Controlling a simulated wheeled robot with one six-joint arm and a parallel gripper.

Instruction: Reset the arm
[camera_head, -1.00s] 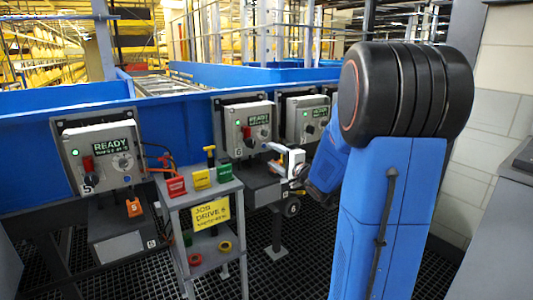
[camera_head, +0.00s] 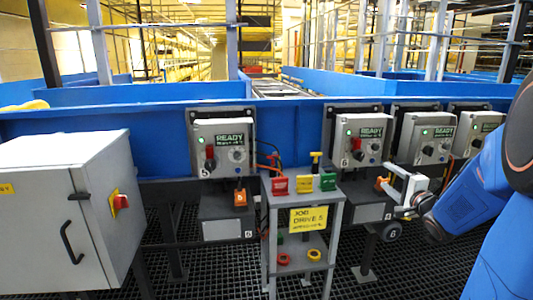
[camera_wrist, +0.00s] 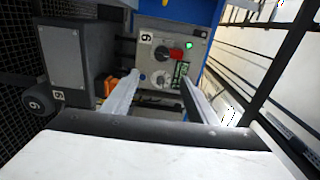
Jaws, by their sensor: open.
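My gripper (camera_head: 391,182) is white, with two fingers, at the right of the head view. It is open and I see nothing held between its fingers. It points left, in front of the row of control boxes, beside the drive 6 box (camera_head: 360,142). In the wrist view its two fingers (camera_wrist: 160,92) are spread apart. Beyond them is a control box (camera_wrist: 172,52) marked 6, with a red switch and a green light. An orange piece (camera_wrist: 106,85) shows beside the left finger; whether they touch I cannot tell.
A grey stand (camera_head: 302,230) with red, yellow and green tags and a yellow job sign (camera_head: 308,219) is left of my gripper. A grey cabinet (camera_head: 60,205) with a red switch is at left. The blue conveyor wall (camera_head: 120,122) runs behind. Grated floor lies in front.

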